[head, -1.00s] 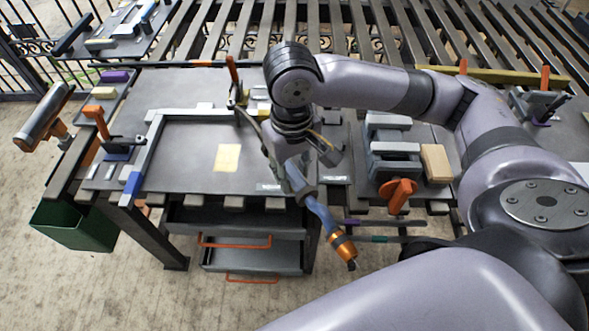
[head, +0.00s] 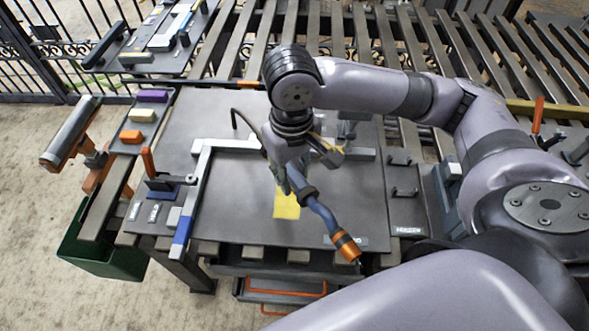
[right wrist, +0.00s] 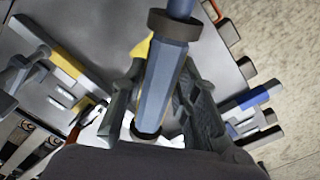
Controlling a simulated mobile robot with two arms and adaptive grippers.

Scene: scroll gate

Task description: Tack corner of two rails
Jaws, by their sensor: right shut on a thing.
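My right gripper (head: 290,180) is shut on a welding torch with a blue neck and orange nozzle (head: 345,246). Its blue-grey handle fills the middle of the right wrist view (right wrist: 165,85), between the dark fingers. The torch hangs over the front part of the dark table, nozzle toward the front edge. A pale left rail (head: 200,180) with a blue end and a pale back rail (head: 232,145) meet at a corner at the table's back left. My arm and gripper hide part of the back rail. My left gripper is not in view.
A clamp with an orange handle (head: 150,165) stands beside the left rail. A yellow sheet (head: 286,207) lies on the tabletop (head: 245,215). Coloured blocks (head: 142,115) sit at the left edge, a green bin (head: 105,255) below. Drawers with orange handles (head: 285,290) are under the front.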

